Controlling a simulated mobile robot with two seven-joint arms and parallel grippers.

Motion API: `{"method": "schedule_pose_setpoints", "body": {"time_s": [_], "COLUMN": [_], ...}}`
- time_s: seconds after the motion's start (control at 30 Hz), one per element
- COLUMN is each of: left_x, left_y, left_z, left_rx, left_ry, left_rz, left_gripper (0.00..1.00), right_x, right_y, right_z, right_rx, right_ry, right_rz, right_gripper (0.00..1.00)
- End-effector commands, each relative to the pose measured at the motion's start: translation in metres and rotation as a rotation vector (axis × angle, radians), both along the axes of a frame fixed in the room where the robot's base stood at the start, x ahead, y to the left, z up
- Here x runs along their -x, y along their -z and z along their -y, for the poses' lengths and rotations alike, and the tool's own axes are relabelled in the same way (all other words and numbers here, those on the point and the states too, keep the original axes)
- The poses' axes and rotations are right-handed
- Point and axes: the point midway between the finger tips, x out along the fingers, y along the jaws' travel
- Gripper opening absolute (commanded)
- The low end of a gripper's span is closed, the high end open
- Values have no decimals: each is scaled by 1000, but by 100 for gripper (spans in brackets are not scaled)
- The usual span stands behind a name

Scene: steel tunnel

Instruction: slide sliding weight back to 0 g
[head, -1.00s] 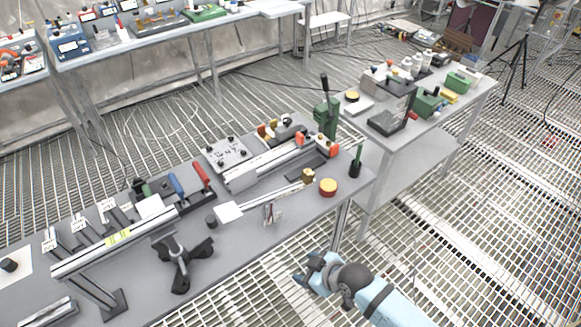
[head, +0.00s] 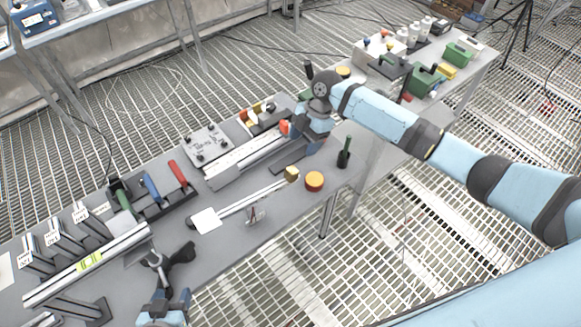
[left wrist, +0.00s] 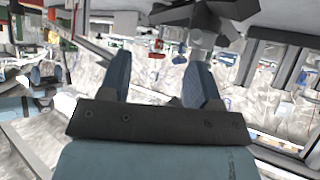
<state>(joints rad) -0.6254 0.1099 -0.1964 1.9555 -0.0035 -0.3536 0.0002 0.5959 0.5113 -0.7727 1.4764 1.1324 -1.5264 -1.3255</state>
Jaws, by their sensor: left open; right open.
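A thin metal balance beam (head: 250,201) lies near the front of the bench, with a square white pan (head: 206,221) at its left end. The brass sliding weight (head: 291,174) is at its right end. The scale marks are too small to read. My right gripper (head: 305,142) is above the bench, behind and to the right of the weight, apart from it; its fingers are partly hidden. My left gripper (head: 163,300) is at the front edge, low in the head view, left of the pan. In the left wrist view its fingers (left wrist: 160,78) are apart and empty.
A red-and-yellow round tin (head: 314,181) and a dark cup with a green handle (head: 345,153) stand right of the weight. A long rail (head: 240,158) lies behind the beam. A black clamp stand (head: 175,262) is close to my left gripper.

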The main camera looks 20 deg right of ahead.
Motion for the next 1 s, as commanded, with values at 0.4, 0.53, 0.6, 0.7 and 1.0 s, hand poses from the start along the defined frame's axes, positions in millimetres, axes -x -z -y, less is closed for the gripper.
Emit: {"method": "schedule_pose_setpoints", "body": {"time_s": [0.4,0.53,0.6,0.7,1.0], "left_x": [-1,-4,-4,-5,-4], "left_y": [-3,5,7,8,7], "left_z": [6,7,6,4,3], "left_rx": [4,1,-4,-13,-17], "left_ry": [11,19,26,34,38], "left_rz": [13,25,27,28,29], "left_gripper": [57,57,57,57,57], "right_x": [12,14,14,15,15], "right_y": [82,100,104,106,106], "right_z": [-32,-38,-40,-41,-42], "right_rx": [-1,-1,0,0,0], "right_ry": [3,3,3,3,3], "right_rz": [-1,1,1,1,1], "right_gripper": [62,62,62,62,57]}}
